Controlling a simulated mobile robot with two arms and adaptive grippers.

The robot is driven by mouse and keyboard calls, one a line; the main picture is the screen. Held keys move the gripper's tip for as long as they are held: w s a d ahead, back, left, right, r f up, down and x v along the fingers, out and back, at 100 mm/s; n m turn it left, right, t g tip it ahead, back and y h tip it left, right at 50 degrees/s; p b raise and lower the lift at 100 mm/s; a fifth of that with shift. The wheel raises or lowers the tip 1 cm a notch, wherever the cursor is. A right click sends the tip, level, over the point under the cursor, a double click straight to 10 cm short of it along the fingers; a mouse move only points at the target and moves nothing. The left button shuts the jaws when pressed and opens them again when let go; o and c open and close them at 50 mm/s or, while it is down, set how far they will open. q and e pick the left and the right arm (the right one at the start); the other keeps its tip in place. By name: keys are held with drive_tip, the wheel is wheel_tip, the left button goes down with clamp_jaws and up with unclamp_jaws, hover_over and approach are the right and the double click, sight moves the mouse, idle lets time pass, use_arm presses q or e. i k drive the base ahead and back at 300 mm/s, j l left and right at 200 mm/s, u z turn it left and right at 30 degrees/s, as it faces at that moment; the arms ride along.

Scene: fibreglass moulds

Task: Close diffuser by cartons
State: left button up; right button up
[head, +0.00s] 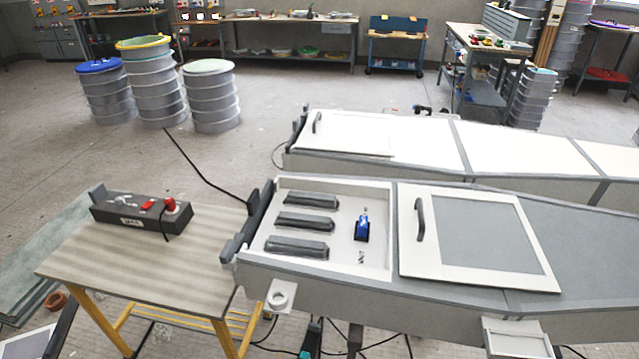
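Two long grey-and-white fibreglass moulds run to the right, one behind the other. The near mould (330,282) has an open rectangular bay (340,220) at its left end. A framed sliding panel (480,240) with a grey surface and a dark handle (420,220) lies to the right of the bay, leaving it uncovered. On the far mould (510,150), a white panel (350,135) with a dark handle (317,122) covers the left end. I cannot make out any cartons. Neither of my grippers shows in the head view.
Inside the bay are several dark bars (305,222) and a blue tool (362,228). A wooden-topped table (130,245) with a dark toolbox (140,213) stands left. Stacked grey drums (210,100) stand behind on open floor. Workbenches line the back wall.

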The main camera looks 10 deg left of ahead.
sight(465, 237)
drive_tip(key=k+l+u, duration=0.2)
drive_tip(key=u, duration=0.3)
drive_tip(key=k+l+u, duration=0.25)
drive_tip(key=u, duration=0.2)
drive_tip(key=k+l, duration=0.05)
drive_tip(key=l, duration=0.05)
